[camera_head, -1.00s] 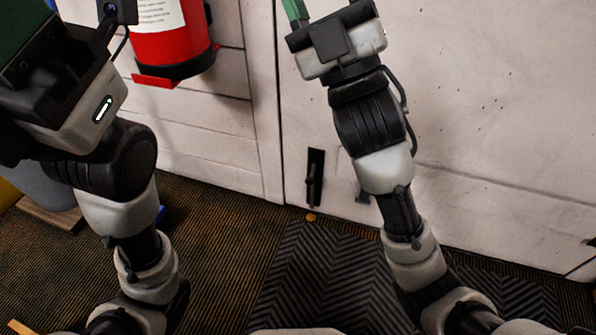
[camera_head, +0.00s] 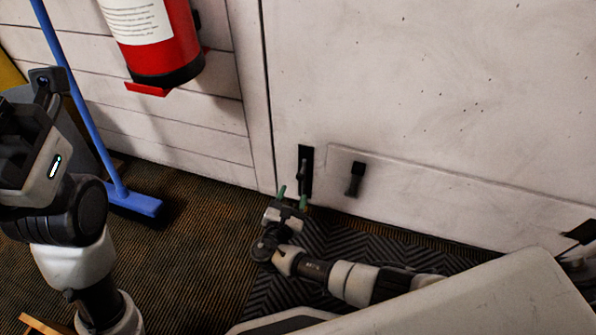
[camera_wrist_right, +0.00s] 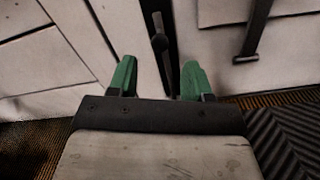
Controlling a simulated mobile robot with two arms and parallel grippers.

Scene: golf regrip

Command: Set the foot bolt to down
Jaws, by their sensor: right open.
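The foot bolt (camera_head: 305,168) is a narrow black upright plate with a rod and knob, low on the white door near its left edge. It also shows in the right wrist view (camera_wrist_right: 159,42), straight ahead between the fingers, with its lower part running down behind the gripper. My right gripper (camera_head: 292,196) is low by the floor, just in front of the bolt's lower end. Its green fingers (camera_wrist_right: 160,70) are open and empty; contact with the bolt cannot be told. My left gripper's body (camera_head: 35,150) is at the left edge; its fingertips are not visible.
A black door stop (camera_head: 356,180) is fixed to the door right of the bolt. A red fire extinguisher (camera_head: 155,45) hangs on the wall to the left. A blue broom (camera_head: 132,200) leans there. A dark chevron mat (camera_head: 270,285) lies before the door.

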